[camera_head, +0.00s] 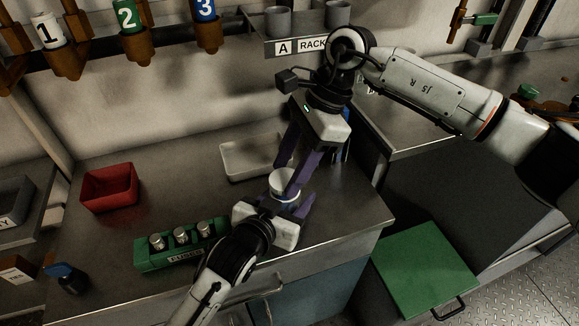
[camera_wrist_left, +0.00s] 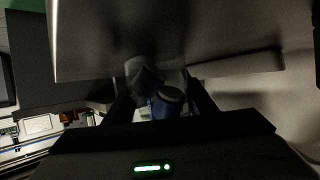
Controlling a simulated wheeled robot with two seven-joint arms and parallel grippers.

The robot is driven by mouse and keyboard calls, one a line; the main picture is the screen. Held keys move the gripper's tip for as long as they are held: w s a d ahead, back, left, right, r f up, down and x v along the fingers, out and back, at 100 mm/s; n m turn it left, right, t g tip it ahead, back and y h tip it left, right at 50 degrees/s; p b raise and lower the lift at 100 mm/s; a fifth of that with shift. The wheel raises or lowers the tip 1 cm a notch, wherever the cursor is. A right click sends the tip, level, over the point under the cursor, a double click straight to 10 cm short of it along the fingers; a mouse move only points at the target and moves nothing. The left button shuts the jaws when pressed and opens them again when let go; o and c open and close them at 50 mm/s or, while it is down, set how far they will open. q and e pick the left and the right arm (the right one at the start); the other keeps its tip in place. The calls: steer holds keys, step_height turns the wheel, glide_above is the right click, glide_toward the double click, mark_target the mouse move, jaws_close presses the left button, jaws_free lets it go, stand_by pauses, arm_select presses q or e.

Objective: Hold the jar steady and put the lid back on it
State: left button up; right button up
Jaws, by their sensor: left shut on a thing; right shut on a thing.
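The white round lid (camera_head: 284,181) is between the fingertips of my right gripper (camera_head: 291,178), which reaches down from above and is shut on it. The jar (camera_head: 286,198) is directly below, mostly hidden by the lid and fingers. My left gripper (camera_head: 289,203) comes in low from the front and is shut on the jar. In the left wrist view, a dark blue jar body (camera_wrist_left: 168,104) shows between my left fingers, dim and blurred. I cannot tell whether the lid touches the jar or is seated.
A white tray (camera_head: 230,172) lies behind the grippers. A red bin (camera_head: 109,190) stands at the left, and a green holder (camera_head: 150,263) with metal cylinders stands near the front edge. The bench ends to the right; a green lidded box (camera_head: 425,268) stands lower there.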

steer(key=shift+f, duration=0.55)
steer(key=o, duration=1)
steer(key=shift+r, duration=2.25)
steer(key=shift+c, duration=0.4)
